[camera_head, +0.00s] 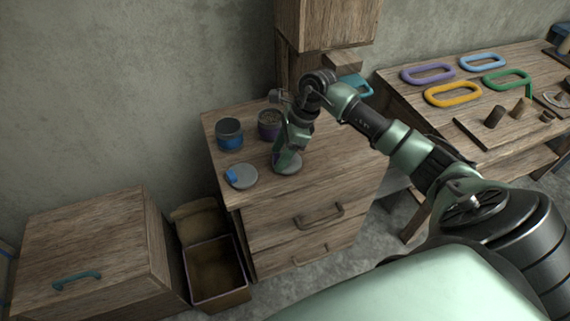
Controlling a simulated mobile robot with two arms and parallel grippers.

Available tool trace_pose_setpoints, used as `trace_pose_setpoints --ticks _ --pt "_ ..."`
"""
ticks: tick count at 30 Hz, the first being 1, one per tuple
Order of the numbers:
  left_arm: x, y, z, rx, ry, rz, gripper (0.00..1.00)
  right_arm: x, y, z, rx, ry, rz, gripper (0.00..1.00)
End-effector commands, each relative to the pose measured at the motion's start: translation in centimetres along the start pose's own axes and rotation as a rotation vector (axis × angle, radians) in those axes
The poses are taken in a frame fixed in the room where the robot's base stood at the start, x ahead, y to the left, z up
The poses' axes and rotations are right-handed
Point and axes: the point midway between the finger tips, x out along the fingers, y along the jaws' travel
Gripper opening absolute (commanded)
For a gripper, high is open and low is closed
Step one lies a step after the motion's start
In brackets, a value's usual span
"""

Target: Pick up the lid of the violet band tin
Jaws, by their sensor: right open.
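The violet band tin (268,130) stands without a lid on the wooden drawer cabinet's top, and its inside looks filled with something grainy. A grey round lid (291,169) lies flat in front of it. My right gripper (284,162) points down over this lid, open, and hides its middle and any knob. I cannot tell whether the fingers touch it. My left gripper is not in view.
A blue band tin (229,139) stands left of the violet one. A grey lid with a blue knob (241,179) lies before it. The drawer cabinet (340,180) abuts a wooden post behind. A bench (405,94) with coloured loops stands right. A low box (85,245) stands left.

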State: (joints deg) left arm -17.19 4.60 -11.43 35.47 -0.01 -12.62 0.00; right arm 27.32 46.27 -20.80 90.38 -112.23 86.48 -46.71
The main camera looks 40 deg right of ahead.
Motion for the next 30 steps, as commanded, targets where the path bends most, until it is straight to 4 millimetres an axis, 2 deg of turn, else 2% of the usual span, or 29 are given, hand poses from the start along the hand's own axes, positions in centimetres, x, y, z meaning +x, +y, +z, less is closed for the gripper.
trace_pose_setpoints --ticks 4,5,10,23,26,30 --pt "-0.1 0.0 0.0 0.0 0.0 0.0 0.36 -0.1 0.0 0.0 0.0 0.0 0.0 0.55" --pt "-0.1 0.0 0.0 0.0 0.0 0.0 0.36 -0.1 0.0 0.0 0.0 0.0 0.0 0.49" --pt "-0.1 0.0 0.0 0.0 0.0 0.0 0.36 -0.1 0.0 0.0 0.0 0.0 0.0 0.02" --pt "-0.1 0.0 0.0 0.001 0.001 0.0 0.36 -0.7 0.0 0.2 -0.001 0.001 -0.002 0.0" --pt "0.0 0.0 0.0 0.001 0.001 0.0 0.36 -1.6 -0.1 0.7 -0.003 -0.001 -0.003 0.0" --pt "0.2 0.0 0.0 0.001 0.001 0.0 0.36 -4.1 -0.2 1.7 -0.004 -0.002 -0.006 0.0"
